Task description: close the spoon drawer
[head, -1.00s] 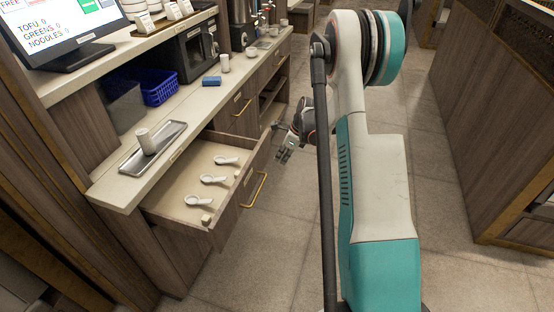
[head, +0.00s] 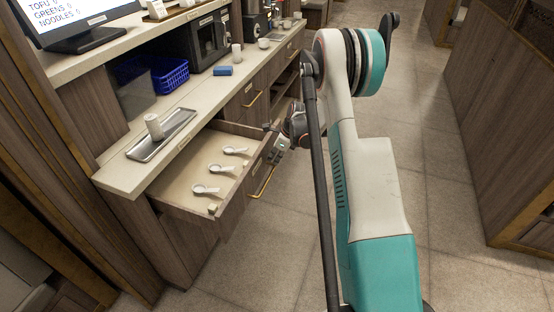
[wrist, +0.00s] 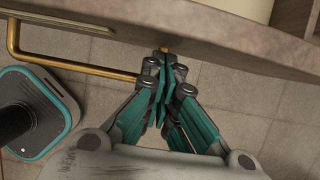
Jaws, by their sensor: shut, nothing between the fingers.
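The spoon drawer (head: 178,192) stands pulled out from the counter in the head view, with several white spoons (head: 221,168) lying in it. Its brass handle (head: 264,182) is on the front, and the handle also shows at the upper left of the wrist view (wrist: 80,68). My gripper (head: 275,153) is close to the outer face of the drawer front, near its far end. In the wrist view my gripper (wrist: 164,58) is shut and empty, its tips at the lower edge of the drawer front (wrist: 215,38). I cannot tell whether they touch it.
A metal tray (head: 165,139) with a white cup (head: 153,126) sits on the counter above the drawer. The floor aisle on the right is clear.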

